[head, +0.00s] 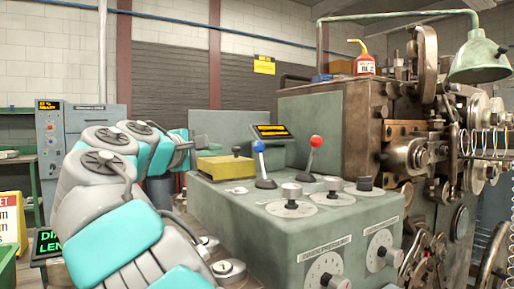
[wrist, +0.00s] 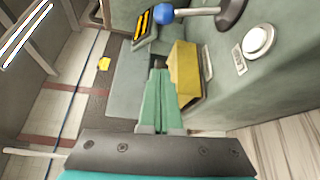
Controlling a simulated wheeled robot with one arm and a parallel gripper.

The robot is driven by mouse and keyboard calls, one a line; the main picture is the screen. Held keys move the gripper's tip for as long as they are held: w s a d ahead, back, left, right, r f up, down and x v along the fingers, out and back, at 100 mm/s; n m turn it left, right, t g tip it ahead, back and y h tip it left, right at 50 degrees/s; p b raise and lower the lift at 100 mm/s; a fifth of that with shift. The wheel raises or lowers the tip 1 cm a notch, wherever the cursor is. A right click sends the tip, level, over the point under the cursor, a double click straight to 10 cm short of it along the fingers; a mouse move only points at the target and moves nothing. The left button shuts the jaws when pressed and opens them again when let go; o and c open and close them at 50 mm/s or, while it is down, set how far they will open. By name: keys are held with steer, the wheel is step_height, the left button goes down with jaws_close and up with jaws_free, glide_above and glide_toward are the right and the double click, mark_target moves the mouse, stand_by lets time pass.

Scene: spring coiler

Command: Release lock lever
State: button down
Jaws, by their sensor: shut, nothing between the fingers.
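The grey-green control console (head: 235,215) carries a lever with a blue knob (head: 258,147) and a lever with a red knob (head: 316,141). Which of them is the lock lever, I cannot tell. The blue knob (wrist: 163,13) also shows at the top of the wrist view, its shaft running right. A yellow block (head: 226,167) with a small dark knob sits at the console's left end. My gripper (wrist: 160,72) is shut and empty, its green fingers just left of the yellow block (wrist: 186,72) in the wrist view. Contact with the block cannot be told.
A small display (head: 272,131) stands behind the levers. Dials and knobs (head: 292,208) cover the console's top and front. The coiling machine (head: 330,115) rises at right, with a red-and-yellow oil bottle (head: 364,63) on top. A grey cabinet (head: 85,125) stands at the left.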

mark_target(262, 157)
stand_by(0.3)
steer(key=x, duration=0.9)
steer(key=shift+w+f, duration=0.15)
steer(key=shift+w, duration=0.05)
steer(key=shift+w+d+f+b, duration=0.15)
steer(key=shift+w+d+b, duration=0.1)
steer(key=shift+b, duration=0.15)
steer(key=shift+s+d+r+b, duration=0.25)
steer(key=shift+s+d+b, duration=0.35)
steer(key=shift+s+b, duration=0.25)
steer(key=shift+s+d+r+b, duration=0.25)
steer(key=shift+s+d+b, duration=0.3)
steer(key=shift+s+d, duration=0.1)
